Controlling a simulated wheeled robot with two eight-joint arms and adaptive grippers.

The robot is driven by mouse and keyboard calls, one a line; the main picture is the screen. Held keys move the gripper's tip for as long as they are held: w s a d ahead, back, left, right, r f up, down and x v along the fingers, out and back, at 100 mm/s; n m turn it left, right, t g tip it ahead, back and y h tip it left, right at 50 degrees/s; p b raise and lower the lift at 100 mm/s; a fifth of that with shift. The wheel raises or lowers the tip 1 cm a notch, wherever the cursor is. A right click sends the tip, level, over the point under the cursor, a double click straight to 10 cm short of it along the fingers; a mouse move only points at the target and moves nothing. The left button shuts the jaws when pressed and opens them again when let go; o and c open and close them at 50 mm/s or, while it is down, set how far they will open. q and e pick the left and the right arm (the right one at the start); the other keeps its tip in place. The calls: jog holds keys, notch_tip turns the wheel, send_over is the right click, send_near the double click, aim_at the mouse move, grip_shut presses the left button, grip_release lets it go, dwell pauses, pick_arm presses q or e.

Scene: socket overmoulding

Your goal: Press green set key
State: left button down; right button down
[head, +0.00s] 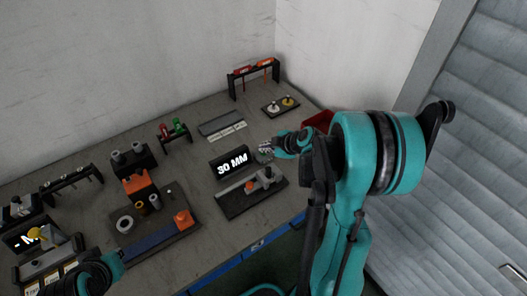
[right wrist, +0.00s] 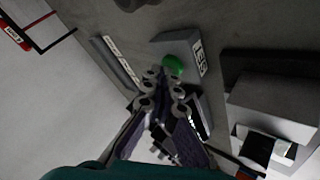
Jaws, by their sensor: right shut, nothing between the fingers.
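The green set key (right wrist: 172,65) sits on a grey block with a white label in the right wrist view. My right gripper (right wrist: 160,82) is shut and empty, with its fingertips beside the key and overlapping its lower edge. I cannot tell whether they touch it. In the head view my right gripper (head: 266,151) is just right of the black display reading 30 MM (head: 232,163); the key is not clearly visible there. Part of my left arm shows at the bottom left, and its gripper (head: 82,278) is cut off and unclear.
A grey fixture with an orange part (head: 250,190) lies in front of the display. A tray with an orange block (head: 183,218) is to the left. A red bin (head: 318,121) and a small tray with two pieces (head: 280,106) stand behind my right arm.

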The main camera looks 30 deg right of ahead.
jog(key=shift+r, duration=0.1)
dwell(0.3)
jog(key=shift+r+p, duration=0.7)
jog(key=shift+r, duration=0.1)
notch_tip(320, 180, up, 5)
jog(key=p, duration=0.4)
dwell(0.6)
